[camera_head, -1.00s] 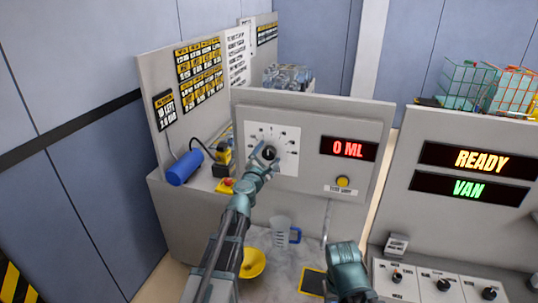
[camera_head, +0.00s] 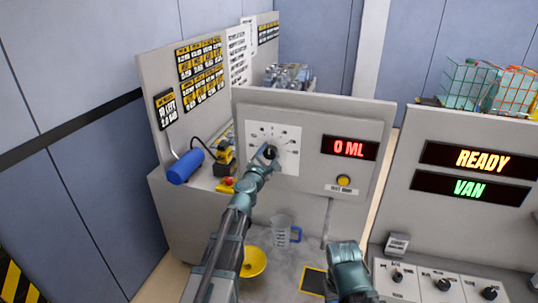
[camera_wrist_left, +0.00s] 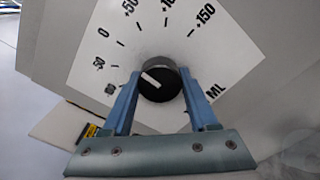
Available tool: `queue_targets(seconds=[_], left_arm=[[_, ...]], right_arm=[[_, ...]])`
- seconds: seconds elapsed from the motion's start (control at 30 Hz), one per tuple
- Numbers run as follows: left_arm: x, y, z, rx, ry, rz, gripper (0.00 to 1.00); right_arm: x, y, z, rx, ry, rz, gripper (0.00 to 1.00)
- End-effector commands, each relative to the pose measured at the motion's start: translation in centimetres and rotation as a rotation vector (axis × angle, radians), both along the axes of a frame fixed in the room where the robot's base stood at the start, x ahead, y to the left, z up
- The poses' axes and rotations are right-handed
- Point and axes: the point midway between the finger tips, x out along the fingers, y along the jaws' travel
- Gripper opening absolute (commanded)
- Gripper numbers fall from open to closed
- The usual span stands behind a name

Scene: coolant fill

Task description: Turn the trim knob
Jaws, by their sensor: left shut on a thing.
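The trim knob (camera_wrist_left: 157,84) is a dark round knob with a white pointer line, on a white dial plate (camera_head: 290,142) marked in ML on the grey panel. In the left wrist view the pointer aims up and left, roughly between the 50 mark left of 0 and the 0 mark. My left gripper (camera_wrist_left: 160,95) is shut on the knob, one blue finger on each side. In the head view the left gripper (camera_head: 269,155) covers most of the knob. My right gripper (camera_head: 349,265) is low at the front right; its fingertips are not shown clearly.
A display (camera_head: 348,148) reads 0 ML, with a yellow button (camera_head: 343,181) below it. A measuring jug (camera_head: 281,228) and yellow funnel (camera_head: 254,262) stand below the panel. A blue cylinder (camera_head: 185,166) and red button (camera_head: 226,184) are left of the dial.

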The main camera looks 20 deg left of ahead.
Motion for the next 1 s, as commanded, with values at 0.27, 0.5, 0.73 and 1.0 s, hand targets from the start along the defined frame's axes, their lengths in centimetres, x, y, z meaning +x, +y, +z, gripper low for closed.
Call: queue_targets(seconds=[0.27, 0.5, 0.73, 1.0], left_arm=[[-0.04, 0.02, 0.02, 0.203, -0.006, -0.001, 0.04], [-0.05, 0.03, 0.06, 0.432, -0.014, -0.001, 0.04], [-0.07, 0.03, 0.1, 0.64, -0.021, -0.001, 0.04], [-0.09, 0.0, 0.13, 0.835, -0.028, -0.002, 0.04]], right_arm=[[0.0, 0.0, 0.04, 0.0, 0.0, 0.0, 0.5], [0.01, 0.0, 0.08, 0.0, 0.0, 0.0, 0.5], [0.0, 0.0, 0.11, 0.0, 0.0, 0.0, 0.5], [0.0, 0.0, 0.14, 0.0, 0.0, 0.0, 0.5]])
